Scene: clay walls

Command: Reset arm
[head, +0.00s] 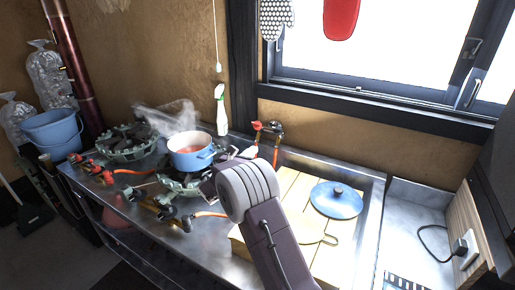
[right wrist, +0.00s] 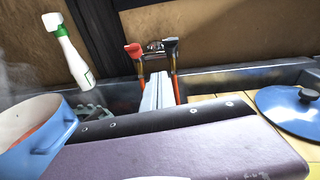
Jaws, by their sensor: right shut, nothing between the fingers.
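My right arm rises from the bottom of the head view, and its purple and grey links cover part of the counter. My right gripper (head: 249,152) is small and partly hidden behind my own wrist, just right of the blue pot (head: 191,153). In the right wrist view, its pale fingers (right wrist: 158,92) are shut together and empty, pointing toward the red- and black-handled valves (right wrist: 152,48) at the wall. The blue pot (right wrist: 35,130) with reddish contents is at the left there, apart from the fingers. My left gripper is not in view.
The pot stands on a burner (head: 183,184), with another burner (head: 127,143) to its left. A spray bottle (head: 221,110) stands by the wall. A blue lid (head: 336,200) lies on yellow boards (head: 293,185).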

